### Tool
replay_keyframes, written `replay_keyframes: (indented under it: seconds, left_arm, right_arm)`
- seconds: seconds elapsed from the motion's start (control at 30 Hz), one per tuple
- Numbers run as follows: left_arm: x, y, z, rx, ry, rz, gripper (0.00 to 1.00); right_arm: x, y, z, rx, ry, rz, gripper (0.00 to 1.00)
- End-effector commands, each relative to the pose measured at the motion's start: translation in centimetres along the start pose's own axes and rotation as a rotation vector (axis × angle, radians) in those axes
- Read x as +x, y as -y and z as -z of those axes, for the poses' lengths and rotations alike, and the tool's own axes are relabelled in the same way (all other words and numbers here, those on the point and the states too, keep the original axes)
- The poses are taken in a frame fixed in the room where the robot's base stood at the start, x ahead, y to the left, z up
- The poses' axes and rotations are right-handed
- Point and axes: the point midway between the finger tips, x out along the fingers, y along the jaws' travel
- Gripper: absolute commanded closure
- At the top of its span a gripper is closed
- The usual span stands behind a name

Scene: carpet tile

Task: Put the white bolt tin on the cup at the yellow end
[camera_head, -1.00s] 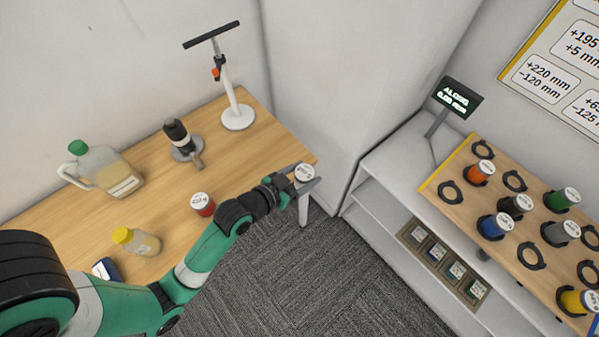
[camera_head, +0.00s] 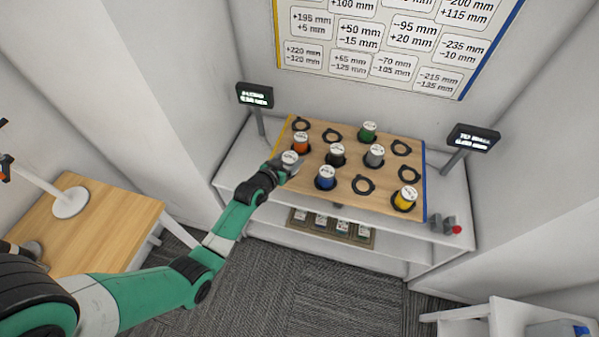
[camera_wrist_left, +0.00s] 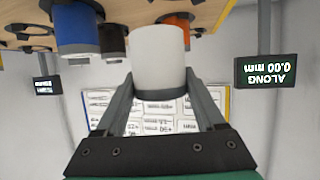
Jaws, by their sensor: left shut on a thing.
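The white bolt tin (camera_head: 290,157) is in my left gripper (camera_head: 284,166), at the left front of the wooden board (camera_head: 355,163). The board's yellow end (camera_head: 281,136) is on the left in the head view. The tin stands upright there, beside the orange tin (camera_head: 301,143). In the left wrist view the white tin (camera_wrist_left: 159,58) is between both fingers of the left gripper (camera_wrist_left: 160,100), its far end close to the board. The cup under the tin is hidden, so I cannot tell whether it touches. My right gripper is not in view.
Several ring cups, such as one at the front (camera_head: 363,185), are empty. A display (camera_head: 255,95) reads along 0.00 mm. A wooden table (camera_head: 110,225) is at left.

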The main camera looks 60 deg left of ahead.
Motion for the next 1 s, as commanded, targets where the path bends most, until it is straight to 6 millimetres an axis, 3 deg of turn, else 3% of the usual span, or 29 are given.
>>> replay_keyframes:
  seconds: [0.1, 0.33, 0.67, 1.0]
  left_arm:
    - [0.3, 1.9, 2.0, -0.011, -0.005, 0.031, 1.00]
    - [0.3, 3.8, 3.6, -0.024, -0.003, 0.061, 1.00]
    - [0.2, 3.9, 3.5, -0.025, -0.003, 0.063, 1.00]
    - [1.6, 3.9, 0.1, -0.025, -0.001, 0.062, 1.00]
  right_arm:
    - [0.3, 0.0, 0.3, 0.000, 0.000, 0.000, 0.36]
    - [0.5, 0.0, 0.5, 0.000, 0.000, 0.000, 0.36]
    - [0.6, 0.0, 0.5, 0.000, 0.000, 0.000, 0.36]
    - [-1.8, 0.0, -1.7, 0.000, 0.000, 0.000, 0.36]
